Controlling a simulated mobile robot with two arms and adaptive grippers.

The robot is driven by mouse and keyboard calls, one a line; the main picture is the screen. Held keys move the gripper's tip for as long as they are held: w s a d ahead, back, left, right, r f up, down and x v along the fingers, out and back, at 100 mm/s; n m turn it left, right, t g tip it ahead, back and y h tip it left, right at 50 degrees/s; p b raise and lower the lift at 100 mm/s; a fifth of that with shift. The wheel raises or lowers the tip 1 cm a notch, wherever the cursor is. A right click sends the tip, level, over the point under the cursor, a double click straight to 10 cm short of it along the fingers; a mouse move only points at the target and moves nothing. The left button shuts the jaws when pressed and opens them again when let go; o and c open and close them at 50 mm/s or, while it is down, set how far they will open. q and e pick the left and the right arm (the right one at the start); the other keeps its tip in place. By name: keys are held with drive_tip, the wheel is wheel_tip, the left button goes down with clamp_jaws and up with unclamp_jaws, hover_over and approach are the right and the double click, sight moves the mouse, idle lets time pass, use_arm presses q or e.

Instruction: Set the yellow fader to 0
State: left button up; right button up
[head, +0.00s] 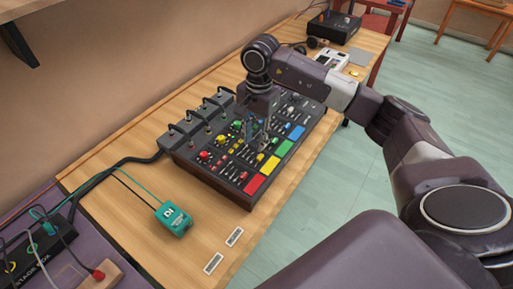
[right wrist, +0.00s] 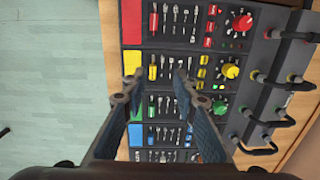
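The mixer (head: 228,186) is a dark panel with rows of knobs, faders and coloured pads. In the right wrist view, the yellow fader (right wrist: 153,72) is a small yellow cap in the row beside the yellow pad (right wrist: 131,62). A yellow cap (head: 260,157) also shows beside the yellow pad in the head view. My right gripper (head: 254,138) points down over the mixer. In the right wrist view its two fingers (right wrist: 158,88) are spread apart with nothing held, and the yellow cap shows between and just beyond the tips. Contact cannot be told. My left gripper is out of view.
Cables with plugs (right wrist: 272,80) stand along the mixer's back edge. A green DI box (head: 174,218) lies on the wooden table (head: 128,205) to the left. A white device (head: 331,60) and a black box (head: 333,27) stand farther back.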

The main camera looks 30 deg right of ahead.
sight(260, 156)
drive_tip(key=shift+s+d+r+h, duration=0.1)
drive_tip(key=shift+d+h, duration=0.05)
drive_tip(key=shift+d, duration=0.3)
drive_tip(key=shift+d+r+h, duration=0.1)
drive_tip(key=shift+d+h, duration=0.05)
drive_tip(key=shift+d, duration=0.25)
drive_tip(key=shift+s+d+f, duration=0.1)
drive_tip(key=shift+f, duration=0.15)
wheel_tip(260, 156, down, 7)
drive_tip(key=shift+f+p, duration=0.1)
drive_tip(key=shift+p, duration=0.95)
drive_tip(key=shift+c, duration=0.3)
clamp_jaws()
